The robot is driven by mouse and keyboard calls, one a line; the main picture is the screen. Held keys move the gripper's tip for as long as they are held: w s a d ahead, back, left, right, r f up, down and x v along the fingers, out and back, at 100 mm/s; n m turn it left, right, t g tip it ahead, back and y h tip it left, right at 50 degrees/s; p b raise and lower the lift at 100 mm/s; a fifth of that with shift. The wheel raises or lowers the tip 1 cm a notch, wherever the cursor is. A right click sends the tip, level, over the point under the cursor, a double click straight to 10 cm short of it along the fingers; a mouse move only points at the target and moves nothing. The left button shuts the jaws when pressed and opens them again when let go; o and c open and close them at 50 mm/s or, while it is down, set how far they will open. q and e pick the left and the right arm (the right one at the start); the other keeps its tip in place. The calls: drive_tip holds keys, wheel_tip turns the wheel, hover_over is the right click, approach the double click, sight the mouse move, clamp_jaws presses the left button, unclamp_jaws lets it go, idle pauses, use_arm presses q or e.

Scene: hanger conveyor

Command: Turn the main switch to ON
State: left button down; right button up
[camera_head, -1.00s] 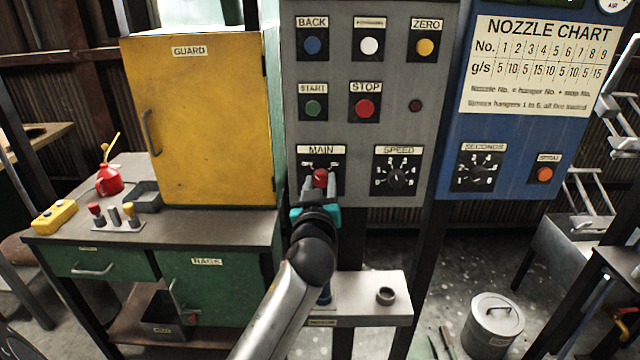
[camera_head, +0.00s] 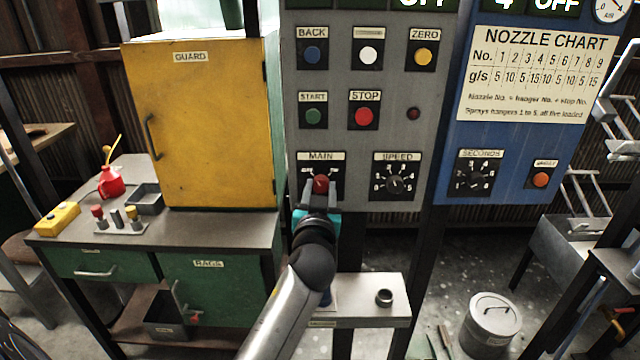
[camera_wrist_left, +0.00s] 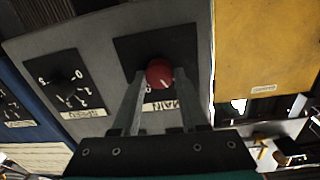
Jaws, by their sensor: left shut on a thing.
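The main switch is a red knob (camera_head: 320,184) on a black plate under a MAIN label (camera_head: 321,156), low on the grey panel. My left gripper (camera_head: 321,187) reaches up to it from below, one finger on each side, shut on the knob. The left wrist view shows the red knob (camera_wrist_left: 160,74) between the two finger ends, with a pale mark on its face. The plate's position markings are partly covered or too small to read, so I cannot tell the knob's setting. My right gripper is not in view.
The SPEED dial (camera_head: 396,184) sits just right of the switch. Above are the START (camera_head: 313,116) and STOP (camera_head: 364,117) buttons. A yellow guard box (camera_head: 200,125) stands close on the left. A small shelf (camera_head: 355,298) juts out below the panel.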

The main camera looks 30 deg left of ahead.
use_arm(q)
drive_tip(key=m+p, duration=0.2)
drive_tip(key=m, duration=0.1)
drive_tip(key=shift+r+m, duration=0.2)
drive_tip(key=shift+m, duration=0.1)
drive_tip(key=m+p, duration=0.2)
drive_tip(key=m, duration=0.1)
drive_tip(key=shift+w+d+m, duration=0.1)
drive_tip(key=shift+m, duration=0.2)
drive_tip(key=m+p, duration=0.1)
drive_tip(key=m, duration=0.2)
drive_tip(key=shift+g, duration=0.3)
drive_tip(key=shift+f+m+p, duration=0.1)
drive_tip(key=shift+m+p, duration=0.65)
drive_tip(key=shift+m, duration=1.05)
drive_tip(key=shift+y, duration=0.3)
drive_tip(key=shift+c, duration=2.1)
unclamp_jaws()
drive_tip(key=shift+f, duration=0.1)
